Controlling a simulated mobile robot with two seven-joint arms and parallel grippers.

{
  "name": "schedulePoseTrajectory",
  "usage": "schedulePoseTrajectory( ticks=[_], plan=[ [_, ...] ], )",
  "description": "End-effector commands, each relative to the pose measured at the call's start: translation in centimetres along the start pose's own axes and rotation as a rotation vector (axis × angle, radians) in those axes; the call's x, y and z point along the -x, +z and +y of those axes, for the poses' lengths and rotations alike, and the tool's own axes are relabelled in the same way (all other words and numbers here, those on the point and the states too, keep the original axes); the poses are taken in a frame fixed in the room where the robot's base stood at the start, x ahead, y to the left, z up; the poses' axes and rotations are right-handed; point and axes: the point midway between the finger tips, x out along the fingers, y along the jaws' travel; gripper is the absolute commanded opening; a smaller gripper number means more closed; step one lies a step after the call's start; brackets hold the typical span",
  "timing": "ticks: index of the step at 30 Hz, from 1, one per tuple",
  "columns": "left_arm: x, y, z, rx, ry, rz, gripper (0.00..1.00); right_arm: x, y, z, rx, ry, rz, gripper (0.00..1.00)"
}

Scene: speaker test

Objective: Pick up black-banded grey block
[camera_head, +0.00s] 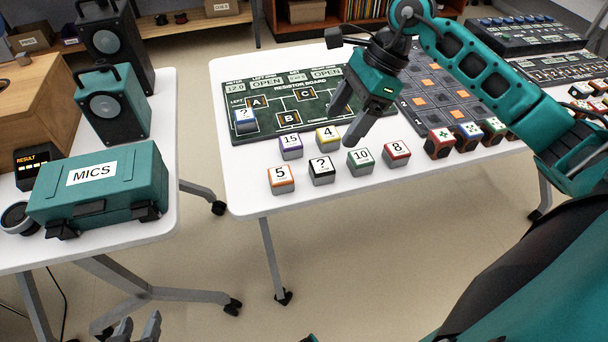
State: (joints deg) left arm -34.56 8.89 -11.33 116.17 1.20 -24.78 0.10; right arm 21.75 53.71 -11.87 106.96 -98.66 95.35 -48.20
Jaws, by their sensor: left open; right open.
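The black-banded grey block (321,171), marked "?", stands on the white table (240,185) in the front row of blocks. The orange "5" block (281,179) is left of it and the green "10" block (360,161) is right of it. My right gripper (342,125) is open and empty, fingers pointing down, above the table and behind the black-banded block in the picture. It appears apart from the blocks. My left gripper (137,329) is open at the bottom edge, low and away from the table, with only its fingertips showing.
The purple "15" (290,147), yellow "4" (328,138) and red "8" (396,154) blocks stand close by. The resistor board (275,123) lies behind, with a blue "?" block (245,119) on it. A teal MICS case (100,187) is on the left table.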

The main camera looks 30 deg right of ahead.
Motion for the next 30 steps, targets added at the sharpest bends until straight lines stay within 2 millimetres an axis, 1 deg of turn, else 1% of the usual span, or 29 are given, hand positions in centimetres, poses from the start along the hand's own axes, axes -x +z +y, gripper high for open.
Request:
schedulePoseTrajectory(
  ticks=[2,5,8,12,15,22,30],
  plan=[
    [-0.1,-0.1,0.1,-0.001,0.002,0.003,0.43,0.6,-0.8,-0.3,0.011,-0.011,0.043,0.77],
    [-0.1,-0.2,0.2,-0.001,0.005,0.006,0.43,0.1,-1.2,-0.4,0.015,-0.012,0.063,0.77],
    [-0.1,-0.1,0.3,0.000,0.007,0.005,0.43,-1.5,-1.3,-0.3,0.015,-0.010,0.061,0.77],
    [-0.3,0.1,0.5,0.005,0.010,0.003,0.43,-4.3,-1.4,-0.3,0.015,-0.010,0.058,0.77],
    [-0.4,0.1,0.6,0.010,0.010,0.002,0.43,-5.8,-1.5,-0.4,0.014,-0.011,0.058,0.77],
    [-0.4,0.1,0.7,0.016,0.010,0.004,0.43,-7.5,-1.6,-0.3,0.014,-0.011,0.059,0.77],
    [-0.6,0.2,0.7,0.016,0.011,0.004,0.43,-11.4,-1.9,-0.1,0.014,-0.012,0.057,0.77]
  ],
)
